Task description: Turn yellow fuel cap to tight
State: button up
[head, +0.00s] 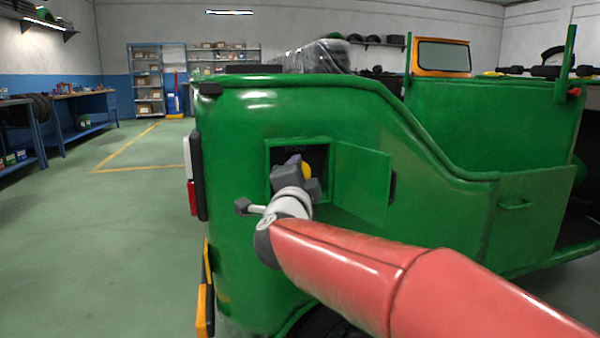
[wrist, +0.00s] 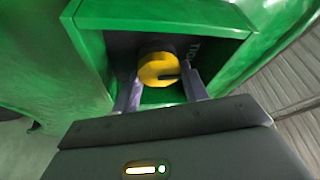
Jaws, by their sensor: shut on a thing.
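The yellow fuel cap (wrist: 158,68) sits inside the open fuel recess in the green body. In the wrist view its round face shows a dark slot or mark on its right side. In the head view only a small part of the cap (head: 307,171) shows past my gripper. My gripper (wrist: 160,88) reaches into the recess, with one finger on each side of the cap, and is shut on it. The dark part of the gripper hides the lower recess. The green fuel door (head: 362,182) stands open to the right.
The green rickshaw body (head: 240,110) surrounds the recess, and the recess frame (wrist: 165,20) lies close around my fingers. A workbench (head: 80,105) and shelves (head: 146,80) stand far at the left and back. The floor at left (head: 90,220) is clear.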

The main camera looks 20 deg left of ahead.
jog(key=shift+m, duration=0.6)
jog(key=o, duration=1)
jog(key=r+v, duration=0.1)
jog(key=v, duration=0.6)
jog(key=shift+s+f, duration=0.4)
jog(key=shift+d, duration=0.1)
